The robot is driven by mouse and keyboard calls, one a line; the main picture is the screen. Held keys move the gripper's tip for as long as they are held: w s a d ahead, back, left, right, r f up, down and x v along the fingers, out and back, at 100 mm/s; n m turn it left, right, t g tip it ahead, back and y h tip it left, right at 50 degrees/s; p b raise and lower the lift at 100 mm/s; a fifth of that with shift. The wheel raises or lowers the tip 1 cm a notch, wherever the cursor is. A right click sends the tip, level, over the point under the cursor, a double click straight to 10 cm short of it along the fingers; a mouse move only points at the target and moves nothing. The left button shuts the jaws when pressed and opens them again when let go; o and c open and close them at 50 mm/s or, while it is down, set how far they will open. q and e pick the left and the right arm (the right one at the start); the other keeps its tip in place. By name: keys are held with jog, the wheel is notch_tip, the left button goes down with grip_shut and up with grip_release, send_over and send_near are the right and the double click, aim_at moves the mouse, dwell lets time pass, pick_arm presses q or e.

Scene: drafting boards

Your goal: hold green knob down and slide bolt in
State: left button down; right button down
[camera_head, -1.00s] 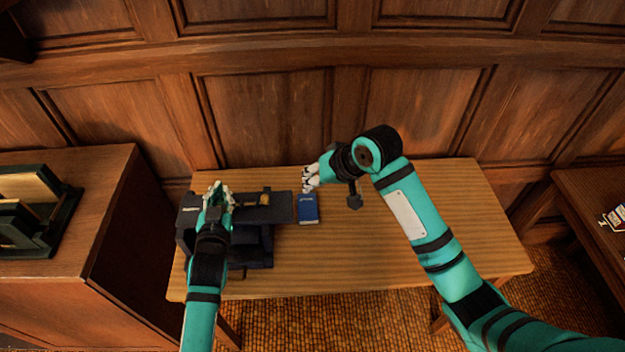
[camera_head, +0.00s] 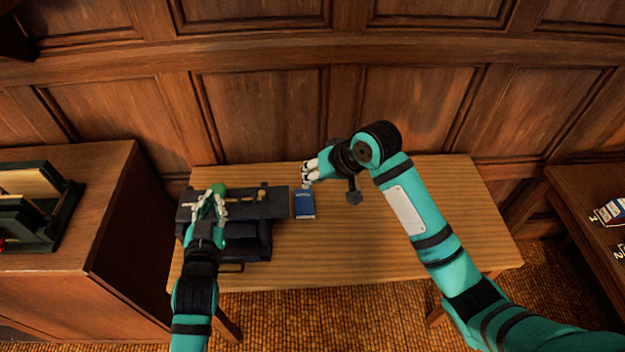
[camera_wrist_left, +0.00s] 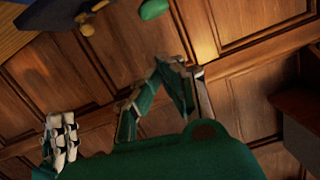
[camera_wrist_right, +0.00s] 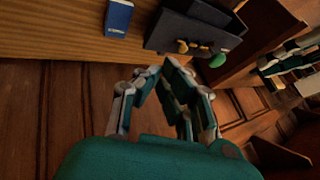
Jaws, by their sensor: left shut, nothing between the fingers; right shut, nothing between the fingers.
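The green knob (camera_head: 219,189) is on the dark box (camera_head: 272,207) at the left of the table. It also shows in the left wrist view (camera_wrist_left: 153,9) and the right wrist view (camera_wrist_right: 218,60). The brass bolt (camera_head: 262,194) is on the same box, right of the knob, and its handle shows in the left wrist view (camera_wrist_left: 87,29). My left gripper (camera_head: 209,201) is shut and empty, just in front of the knob; in its wrist view the fingertips are apart from it. My right gripper (camera_head: 308,172) is shut and empty, behind the blue book and right of the box.
A blue book (camera_head: 305,206) lies close to the right of the box. The wooden table (camera_head: 400,250) is bare to the right. A wooden cabinet (camera_head: 60,260) stands at the left. A panelled wall (camera_head: 260,110) closes the back.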

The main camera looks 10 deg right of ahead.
pick_arm(q)
jog(key=shift+s+d+r, duration=0.1)
jog(key=shift+s+r, duration=0.1)
jog(key=shift+s, duration=0.45)
jog(key=shift+s+d+r, duration=0.1)
jog(key=shift+s+r, duration=0.1)
jog(key=shift+s, duration=0.4)
jog(key=shift+w+a+f, duration=0.1)
jog(key=shift+w+a, duration=0.05)
